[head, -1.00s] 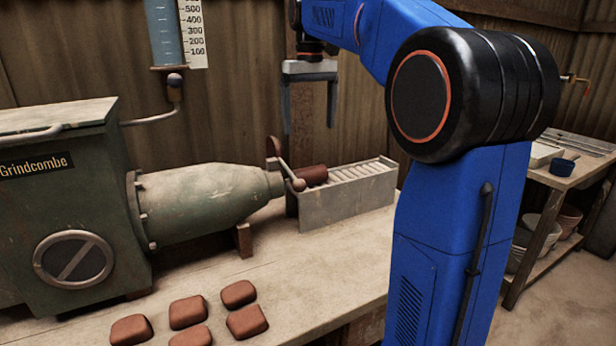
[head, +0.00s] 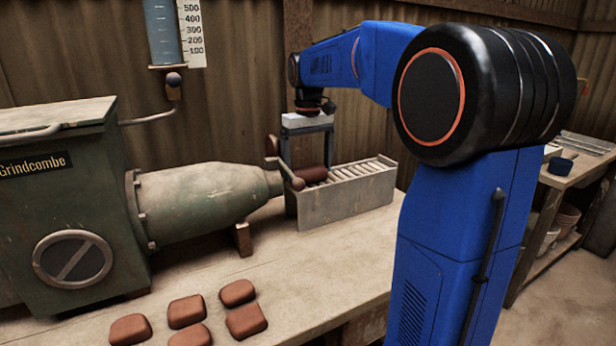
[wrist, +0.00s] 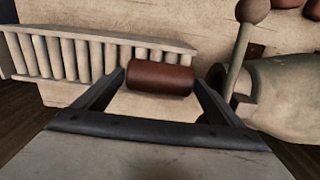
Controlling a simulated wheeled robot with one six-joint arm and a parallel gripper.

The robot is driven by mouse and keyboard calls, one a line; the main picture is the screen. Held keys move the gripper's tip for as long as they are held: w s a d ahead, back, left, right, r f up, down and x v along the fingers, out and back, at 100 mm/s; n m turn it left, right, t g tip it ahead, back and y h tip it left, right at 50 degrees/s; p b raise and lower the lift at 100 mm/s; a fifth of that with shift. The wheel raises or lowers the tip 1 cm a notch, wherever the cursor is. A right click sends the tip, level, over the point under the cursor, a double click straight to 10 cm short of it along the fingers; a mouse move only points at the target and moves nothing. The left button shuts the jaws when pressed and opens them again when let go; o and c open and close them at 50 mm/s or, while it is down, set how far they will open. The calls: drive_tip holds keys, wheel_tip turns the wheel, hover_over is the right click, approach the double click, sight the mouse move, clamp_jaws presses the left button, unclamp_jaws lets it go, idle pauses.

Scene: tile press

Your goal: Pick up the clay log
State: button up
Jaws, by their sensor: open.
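The clay log (head: 312,174) is a short reddish-brown cylinder. It lies on the near-nozzle end of the pale roller tray (head: 345,203), beside the mouth of the green press. In the wrist view the log (wrist: 160,78) lies crosswise between the two fingers. My gripper (head: 306,168) points down over the log, its fingers apart on either side of it. In the wrist view my gripper (wrist: 163,80) is open, with gaps visible near both ends of the log. Whether the fingertips touch the log cannot be told.
The green press (head: 205,205) with its lever (head: 290,175) stands close to the left of my gripper. Several clay lumps (head: 186,311) lie on the bench front. A gauge tube (head: 162,35) hangs behind. The rest of the roller tray is empty.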

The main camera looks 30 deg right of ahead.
drive_tip(key=shift+f, duration=1.05)
drive_tip(key=c, duration=1.2)
drive_tip(key=shift+r, duration=0.1)
